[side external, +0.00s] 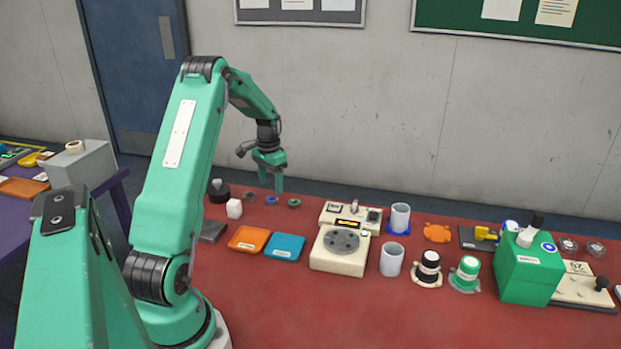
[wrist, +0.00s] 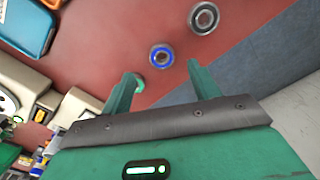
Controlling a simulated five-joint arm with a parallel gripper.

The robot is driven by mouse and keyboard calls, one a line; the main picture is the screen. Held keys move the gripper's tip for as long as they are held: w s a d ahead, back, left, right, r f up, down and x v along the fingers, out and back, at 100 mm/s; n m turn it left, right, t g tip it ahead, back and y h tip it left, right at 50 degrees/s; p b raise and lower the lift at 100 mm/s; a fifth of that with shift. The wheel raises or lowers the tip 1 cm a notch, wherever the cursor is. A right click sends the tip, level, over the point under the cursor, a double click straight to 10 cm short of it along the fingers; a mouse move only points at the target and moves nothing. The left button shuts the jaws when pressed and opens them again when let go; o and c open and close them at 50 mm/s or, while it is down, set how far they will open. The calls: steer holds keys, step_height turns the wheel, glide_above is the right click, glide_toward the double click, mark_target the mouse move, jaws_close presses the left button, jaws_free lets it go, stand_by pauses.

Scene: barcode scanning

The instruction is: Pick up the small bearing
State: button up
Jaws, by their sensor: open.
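Three ring-shaped bearings lie in a row on the red table. A grey one (side external: 250,197) is at the left, a blue-ringed one (side external: 272,200) in the middle and a green one (side external: 294,203) at the right. In the wrist view the grey one (wrist: 193,18) is at the top, the blue-ringed one (wrist: 152,57) is beyond the fingertips, and the green one (wrist: 140,86) is partly hidden by the left finger. I cannot tell which is the small bearing. My gripper (side external: 271,184) is open, empty and above the row; its fingers also show in the wrist view (wrist: 161,71).
Orange (side external: 249,239) and blue (side external: 284,247) trays lie in front. A cream machine with a round grey plate (side external: 341,243) stands to the right. The wall is behind the table.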

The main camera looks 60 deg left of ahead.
mark_target(271, 199)
steer(key=shift+f, duration=0.1)
steer(key=shift+a+f, duration=0.15)
steer(key=shift+f, duration=2.35)
steer(key=shift+c, duration=0.4)
steer(key=c, duration=1)
